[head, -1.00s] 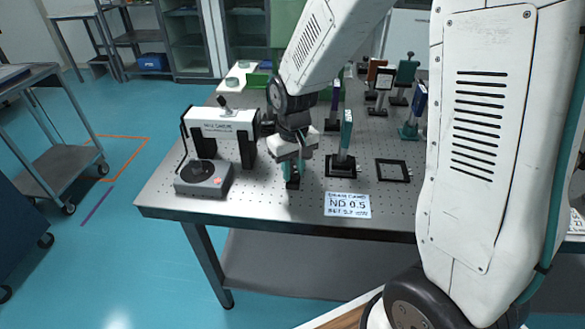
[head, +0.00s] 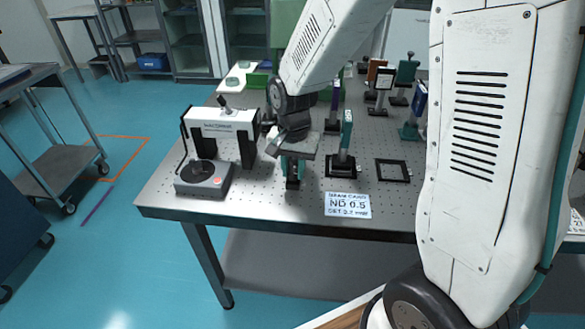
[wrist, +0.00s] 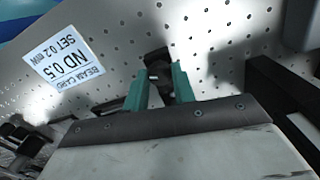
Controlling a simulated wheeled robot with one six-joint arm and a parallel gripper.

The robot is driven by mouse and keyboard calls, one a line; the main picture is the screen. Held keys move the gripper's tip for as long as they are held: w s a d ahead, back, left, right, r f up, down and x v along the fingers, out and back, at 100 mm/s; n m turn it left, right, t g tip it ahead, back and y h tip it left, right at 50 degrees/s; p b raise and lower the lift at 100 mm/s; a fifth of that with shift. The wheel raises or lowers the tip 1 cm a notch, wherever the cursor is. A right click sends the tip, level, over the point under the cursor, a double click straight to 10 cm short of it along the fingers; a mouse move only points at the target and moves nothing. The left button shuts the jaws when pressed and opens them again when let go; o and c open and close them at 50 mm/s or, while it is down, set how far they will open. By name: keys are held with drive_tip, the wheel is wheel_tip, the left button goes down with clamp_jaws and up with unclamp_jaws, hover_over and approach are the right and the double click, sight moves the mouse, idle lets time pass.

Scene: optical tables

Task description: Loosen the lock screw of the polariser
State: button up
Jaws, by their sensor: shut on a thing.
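My gripper (head: 293,168) points down over the front of the optical table, left of a teal plate on a post. In the wrist view its two teal fingers (wrist: 160,88) are closed on a small dark part with a pale mark, which I take to be the lock screw (wrist: 157,76). A black mount (head: 293,184) stands under the fingertips, apparently the polariser. Most of it is hidden by the gripper, so its dial and the screw's thread cannot be seen.
A white instrument (head: 222,127) and a grey box with a black disc (head: 203,178) stand to the left. A teal plate on a black base (head: 345,140) and an empty black frame (head: 393,170) are to the right. A beam card (head: 348,205) lies at the front edge.

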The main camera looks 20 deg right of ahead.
sight(292, 173)
drive_tip(key=m, duration=0.6)
drive_tip(key=shift+w, duration=0.1)
idle(0.5)
drive_tip(key=o, duration=1)
drive_tip(key=shift+r, duration=0.1)
wheel_tip(292, 173, up, 8)
drive_tip(key=shift+f, duration=0.15)
